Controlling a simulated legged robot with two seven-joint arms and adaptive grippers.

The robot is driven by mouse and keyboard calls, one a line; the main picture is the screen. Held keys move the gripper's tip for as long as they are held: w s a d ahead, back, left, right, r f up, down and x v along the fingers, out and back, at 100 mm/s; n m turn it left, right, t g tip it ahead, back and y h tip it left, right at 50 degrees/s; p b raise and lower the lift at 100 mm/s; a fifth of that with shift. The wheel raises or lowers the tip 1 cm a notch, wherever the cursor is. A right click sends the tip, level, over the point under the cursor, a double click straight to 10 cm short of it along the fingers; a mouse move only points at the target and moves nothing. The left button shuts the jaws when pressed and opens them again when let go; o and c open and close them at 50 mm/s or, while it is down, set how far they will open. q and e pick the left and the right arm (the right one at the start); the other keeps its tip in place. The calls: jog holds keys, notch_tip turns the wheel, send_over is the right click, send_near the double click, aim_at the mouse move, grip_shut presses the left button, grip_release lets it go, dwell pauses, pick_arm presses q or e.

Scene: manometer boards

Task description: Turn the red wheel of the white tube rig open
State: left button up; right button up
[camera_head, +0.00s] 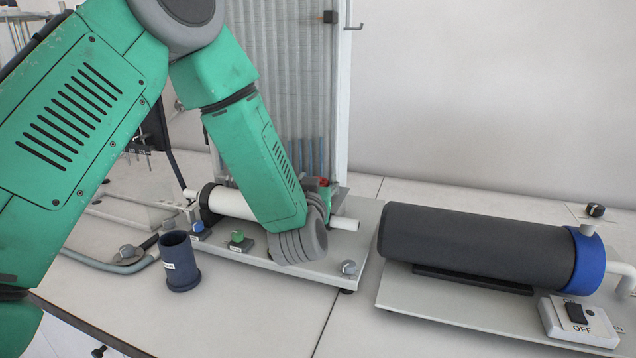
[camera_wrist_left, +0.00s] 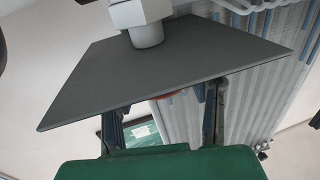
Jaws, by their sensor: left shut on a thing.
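The white tube rig has a white tube (camera_head: 233,203) lying across a pale base board (camera_head: 262,259), with a tall manometer panel behind it. In the head view a bit of the red wheel (camera_head: 323,182) shows just past my left wrist. My left gripper (camera_wrist_left: 165,112) is shut on the red wheel; its two fingers stand on either side of it in the left wrist view. There only a thin strip of red wheel (camera_wrist_left: 181,93) shows below a dark grey plate (camera_wrist_left: 170,60). My forearm hides much of the rig's middle. My right gripper is out of view.
A blue knob (camera_head: 198,228) and a green knob (camera_head: 237,237) sit along the board's front. A dark cup (camera_head: 179,262) stands to the left. A black cylinder with a blue end (camera_head: 480,245) and a switch box (camera_head: 578,320) are at right. The front table is clear.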

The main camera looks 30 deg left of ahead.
pick_arm(q)
jog(key=shift+s+f, duration=0.1)
jog(key=shift+f, duration=0.3)
jog(key=o, duration=1.1)
jog(key=shift+o, duration=0.5)
jog(key=shift+r, duration=0.2)
jog(key=v, duration=1.2)
